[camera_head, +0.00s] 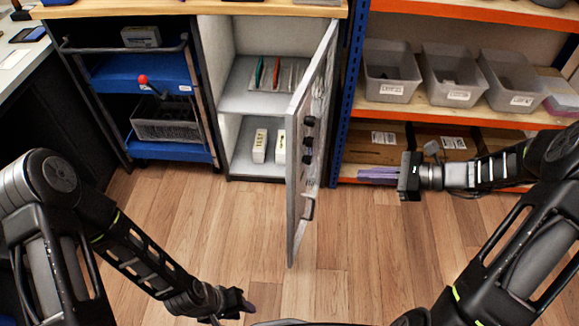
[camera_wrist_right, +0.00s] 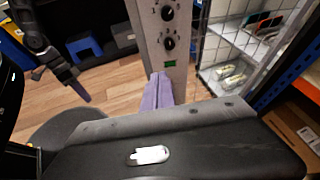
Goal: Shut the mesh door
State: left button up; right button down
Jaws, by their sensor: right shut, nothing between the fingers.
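The mesh door (camera_head: 312,130) of the grey cabinet stands wide open, hinged at the cabinet's right side and swung out toward me. Dark knobs and a handle (camera_head: 308,210) are on its face. In the right wrist view the door's knobbed strip (camera_wrist_right: 178,68) with a green label is upright ahead, and the cabinet inside shows through the mesh. My right gripper (camera_head: 362,175) is shut and empty, to the right of the door, pointing left at it; its purple fingers (camera_wrist_right: 158,92) overlap the strip's lower end. My left gripper (camera_head: 246,305) is low at left; its jaw opening is unclear.
The cabinet (camera_head: 240,90) holds phones on a shelf and white boxes below. A blue cart (camera_head: 100,75) stands left. An orange-edged rack (camera_head: 480,110) with grey bins stands right, behind my right gripper. The wood floor (camera_head: 250,220) before the cabinet is clear.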

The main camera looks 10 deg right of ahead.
jog(key=shift+s+a+r+m+y, duration=0.15)
jog(key=shift+a+r+y, duration=0.2)
jog(key=shift+r, duration=0.3)
jog(key=shift+s+a+r+m+y, duration=0.15)
jog(key=shift+a+r+y, duration=0.2)
jog(key=shift+r, duration=0.25)
jog(key=b, duration=0.1)
send_near(298, 165)
jog(key=x, duration=0.5)
jog(key=shift+w+a+f, duration=0.1)
jog(key=shift+a+f, duration=0.15)
jog(key=shift+a, duration=0.05)
jog(key=shift+w+a, duration=0.2)
jog(key=shift+a, duration=0.15)
jog(key=shift+w, duration=0.1)
